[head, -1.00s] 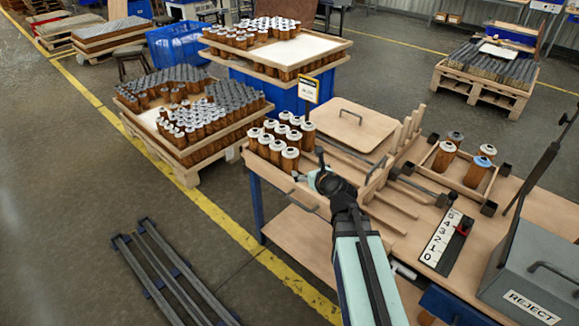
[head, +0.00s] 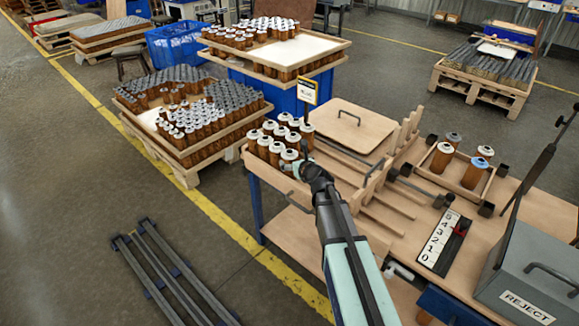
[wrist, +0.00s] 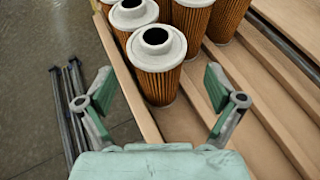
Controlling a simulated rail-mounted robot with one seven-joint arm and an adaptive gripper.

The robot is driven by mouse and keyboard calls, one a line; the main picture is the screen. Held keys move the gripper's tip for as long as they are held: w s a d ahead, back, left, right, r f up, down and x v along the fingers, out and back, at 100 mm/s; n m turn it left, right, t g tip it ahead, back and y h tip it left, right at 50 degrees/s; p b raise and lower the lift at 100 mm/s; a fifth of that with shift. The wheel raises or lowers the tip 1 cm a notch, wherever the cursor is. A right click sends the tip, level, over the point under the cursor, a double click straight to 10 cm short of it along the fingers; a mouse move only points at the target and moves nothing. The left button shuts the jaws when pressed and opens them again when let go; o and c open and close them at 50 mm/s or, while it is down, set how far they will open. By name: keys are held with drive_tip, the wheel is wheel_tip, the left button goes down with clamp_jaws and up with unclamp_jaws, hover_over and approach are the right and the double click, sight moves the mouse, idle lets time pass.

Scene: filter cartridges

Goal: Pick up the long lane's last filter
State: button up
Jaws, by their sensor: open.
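Several amber pleated filters with white caps (head: 277,148) stand upright in lanes at the left end of the workbench. In the wrist view the nearest filter (wrist: 157,65) stands at the end of its lane, beside a low wooden rail, its round dark cap hole visible. My gripper (wrist: 160,90) is open and empty, with one finger on each side of the space just in front of this filter; I cannot tell whether either touches it. In the head view my gripper (head: 297,169) is beside the near end of the filter group, and my arm partly hides that area.
Wooden lane dividers (head: 385,212) run along the bench to the right. A tray with a few filters (head: 442,158), a numbered strip (head: 438,241) and a grey reject box (head: 535,270) lie farther right. A yellow-edged sign (head: 308,90) stands behind the filters.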

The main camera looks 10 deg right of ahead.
drive_tip(key=shift+p+x, duration=0.5)
drive_tip(key=shift+x, duration=2.15)
drive_tip(key=shift+s+a+f, duration=0.1)
drive_tip(key=shift+s+a, duration=0.05)
drive_tip(key=c, duration=1.3)
